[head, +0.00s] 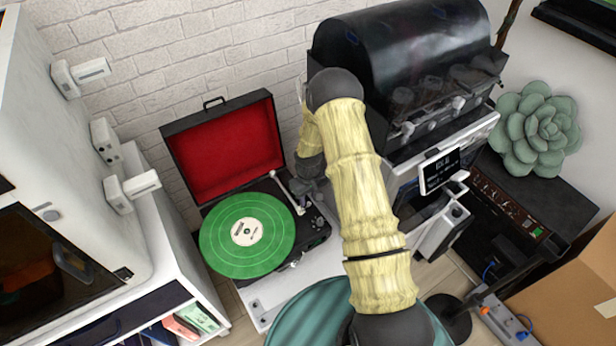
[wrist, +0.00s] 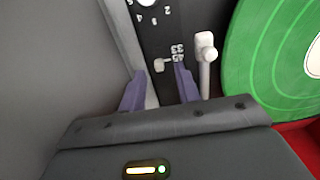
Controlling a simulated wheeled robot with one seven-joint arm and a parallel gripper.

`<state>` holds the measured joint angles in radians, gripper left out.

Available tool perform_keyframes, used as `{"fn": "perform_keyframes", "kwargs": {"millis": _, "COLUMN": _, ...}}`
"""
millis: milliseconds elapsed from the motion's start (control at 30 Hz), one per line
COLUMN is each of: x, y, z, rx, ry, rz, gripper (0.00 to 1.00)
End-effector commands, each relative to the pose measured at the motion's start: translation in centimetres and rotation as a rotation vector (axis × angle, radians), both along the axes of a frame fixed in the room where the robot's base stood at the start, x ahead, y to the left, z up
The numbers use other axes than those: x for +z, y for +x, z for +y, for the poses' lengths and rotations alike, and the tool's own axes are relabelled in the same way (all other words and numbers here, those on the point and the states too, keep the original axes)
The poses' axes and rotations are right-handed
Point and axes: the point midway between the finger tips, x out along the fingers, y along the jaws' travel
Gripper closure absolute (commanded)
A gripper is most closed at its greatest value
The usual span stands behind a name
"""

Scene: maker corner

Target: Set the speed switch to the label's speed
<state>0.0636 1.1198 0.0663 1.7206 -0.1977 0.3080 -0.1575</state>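A green record (head: 247,235) with a cream label (head: 248,231) lies on the turntable in an open case with a red-lined lid (head: 228,150). The label's print is too small to read. In the wrist view the small pale speed switch (wrist: 162,66) sits on the black deck beside white numbers that look like 33 and 45. It appears nearer the 45, but I cannot tell its setting for sure. My gripper (wrist: 160,78) is open, its two purple fingers apart on either side of the switch. In the head view my gripper (head: 312,187) is over the deck's right side and hides the switch.
The white tonearm (head: 287,194) lies close to my gripper; its pale end (wrist: 206,52) shows just right of the right finger in the wrist view. A knob with numbers (wrist: 147,3) is farther along the deck. A black-hooded machine (head: 410,60) stands right of my arm.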

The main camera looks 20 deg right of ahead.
Motion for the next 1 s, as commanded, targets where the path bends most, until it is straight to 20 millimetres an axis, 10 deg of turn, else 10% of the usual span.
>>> {"fn": "perform_keyframes", "kwargs": {"millis": 700, "x": 14.0, "y": 0.1, "z": 0.1, "rx": 0.002, "ry": 0.0, "rz": -0.003, "gripper": 0.67}}
{"fn": "perform_keyframes", "kwargs": {"millis": 1000, "x": 15.9, "y": 0.0, "z": 0.1, "rx": 0.004, "ry": 0.0, "rz": 0.0, "gripper": 0.67}}
